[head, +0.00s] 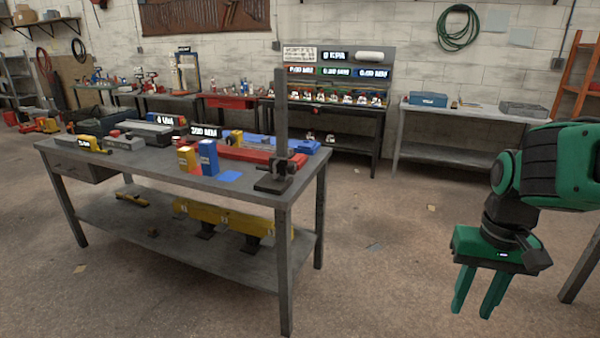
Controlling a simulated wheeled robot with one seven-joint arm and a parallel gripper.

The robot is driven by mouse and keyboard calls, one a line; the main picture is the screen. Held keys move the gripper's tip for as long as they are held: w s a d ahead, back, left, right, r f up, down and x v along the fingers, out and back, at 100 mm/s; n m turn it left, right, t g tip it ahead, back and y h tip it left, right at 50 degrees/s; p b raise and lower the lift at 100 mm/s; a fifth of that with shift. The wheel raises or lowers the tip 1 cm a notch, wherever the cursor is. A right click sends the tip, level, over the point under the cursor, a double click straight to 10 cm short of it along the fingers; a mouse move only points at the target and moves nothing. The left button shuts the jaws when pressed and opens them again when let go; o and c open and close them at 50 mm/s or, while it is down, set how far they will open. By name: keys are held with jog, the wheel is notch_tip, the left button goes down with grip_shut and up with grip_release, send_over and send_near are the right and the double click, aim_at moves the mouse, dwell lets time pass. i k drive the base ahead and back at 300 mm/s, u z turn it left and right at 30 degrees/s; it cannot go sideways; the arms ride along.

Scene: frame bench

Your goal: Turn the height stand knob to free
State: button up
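A dark height stand (280,130) stands upright at the near right corner of the grey workbench (238,193). It has a tall post on a flat base, with a dark clamp block low on the post. A small knob-like part (291,154) shows at the clamp, but it is too small to tell which way it is turned. My green gripper (478,292) hangs at the right of the head view, fingers pointing down. It is open and empty, over the floor, well to the right of the stand and apart from it.
Yellow bars (215,215) lie on the lower shelf. Open floor (385,240) lies between the bench and my gripper. Other benches line the wall.

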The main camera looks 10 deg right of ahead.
aim_at(291, 168)
jog(key=z, duration=0.05)
jog(key=i, duration=1)
jog(key=u, duration=0.05)
